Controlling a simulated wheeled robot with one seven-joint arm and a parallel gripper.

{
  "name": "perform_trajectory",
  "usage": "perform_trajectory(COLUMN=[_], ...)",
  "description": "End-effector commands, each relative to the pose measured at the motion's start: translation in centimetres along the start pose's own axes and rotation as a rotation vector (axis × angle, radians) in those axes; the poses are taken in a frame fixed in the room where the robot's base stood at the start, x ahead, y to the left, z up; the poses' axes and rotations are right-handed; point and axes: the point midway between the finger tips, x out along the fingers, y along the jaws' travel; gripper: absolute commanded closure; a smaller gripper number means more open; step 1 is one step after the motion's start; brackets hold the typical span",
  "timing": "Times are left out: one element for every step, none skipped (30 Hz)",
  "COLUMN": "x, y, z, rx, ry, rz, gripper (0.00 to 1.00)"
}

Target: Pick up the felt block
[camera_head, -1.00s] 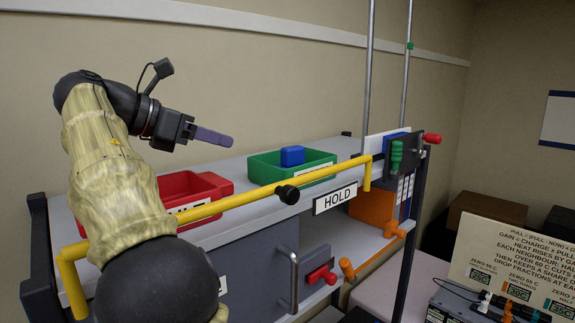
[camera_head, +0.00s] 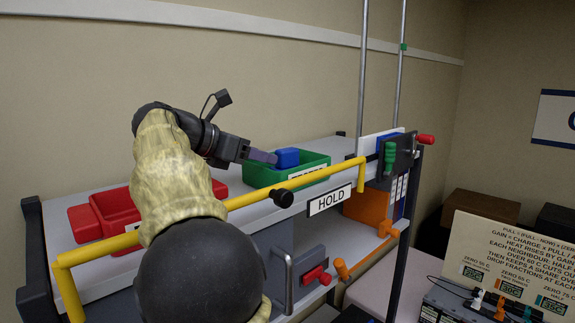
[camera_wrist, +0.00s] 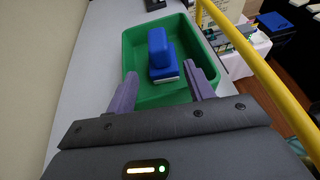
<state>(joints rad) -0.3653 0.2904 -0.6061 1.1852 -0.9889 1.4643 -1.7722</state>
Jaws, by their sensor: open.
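The felt block appears to be the blue block (camera_head: 287,157) in the green tray (camera_head: 318,166). In the wrist view the blue block (camera_wrist: 160,53) stands inside the green tray (camera_wrist: 133,53), with a pale strip along its lower near edge. My gripper (camera_wrist: 161,82) is open, its two purple fingers spread on either side of the near part of the tray. The block lies ahead of the fingertips, between their lines, and nothing is held. In the head view my gripper (camera_head: 268,158) is at the tray's left end, close to the block; the gap is hard to judge.
A red tray (camera_head: 118,208) sits on the grey shelf top left of the green tray, partly behind my arm. A yellow rail (camera_head: 240,200) runs along the shelf's front edge with a HOLD sign (camera_head: 329,199). Two metal poles (camera_head: 362,65) rise at the right end.

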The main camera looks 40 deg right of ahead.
Motion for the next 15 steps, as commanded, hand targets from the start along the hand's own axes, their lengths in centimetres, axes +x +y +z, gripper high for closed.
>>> perform_trajectory(x=[0.3,0.5,0.5,0.6,0.6,0.6,0.6,0.6,0.6,0.6,0.7,0.8,1.0,1.3,1.7], y=[-0.1,-0.1,-0.1,-0.1,-0.1,-0.1,-0.1,-0.1,-0.1,-0.1,-0.1,-0.1,-0.1,-0.2,-0.2], z=[0.1,0.1,0.1,0.1,0.1,0.1,0.1,0.1,0.1,0.1,0.1,0.2,0.2,0.3,0.4], rx=[0.000,0.001,0.002,0.002,0.002,0.002,0.002,0.002,0.003,0.002,0.002,0.002,0.002,0.002,0.002], ry=[0.001,0.001,0.000,0.000,0.000,0.000,0.000,0.000,0.000,0.000,0.000,0.000,0.000,0.000,0.000], rz=[-0.002,-0.002,-0.002,-0.002,-0.003,-0.003,-0.003,-0.003,-0.004,-0.004,-0.004,-0.005,-0.005,-0.006,-0.008], gripper=[0.47,0.47,0.47,0.47,0.47,0.47,0.47,0.47,0.47,0.47,0.47,0.47,0.47,0.47,0.47])
